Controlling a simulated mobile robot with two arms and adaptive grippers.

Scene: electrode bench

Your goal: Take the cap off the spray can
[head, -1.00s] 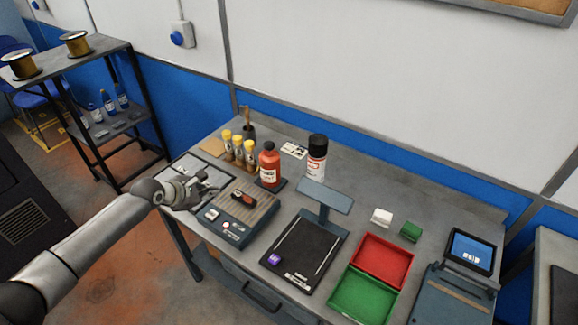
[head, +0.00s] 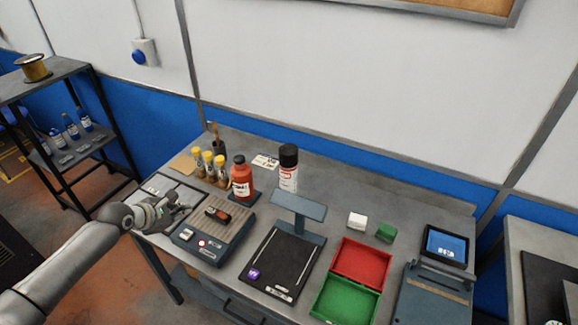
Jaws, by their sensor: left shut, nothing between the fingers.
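The spray can (head: 288,178) stands upright at the back of the bench, white with a red mark on its label. Its black cap (head: 288,155) sits on top. The blue-grey raised plate of the black-topped device stands in front of it and to the right. My left gripper (head: 184,208) is at the left end of the bench, well to the left of the can and nearer to me, apart from it. Its fingers are shut with nothing between them. My right gripper is out of view.
A red bottle (head: 242,180) and several yellow-capped bottles (head: 209,165) stand left of the can. A wood-topped device (head: 232,222) lies beside my left gripper. A raised-plate device (head: 298,205), a red tray (head: 361,262) and a green tray (head: 345,301) fill the front.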

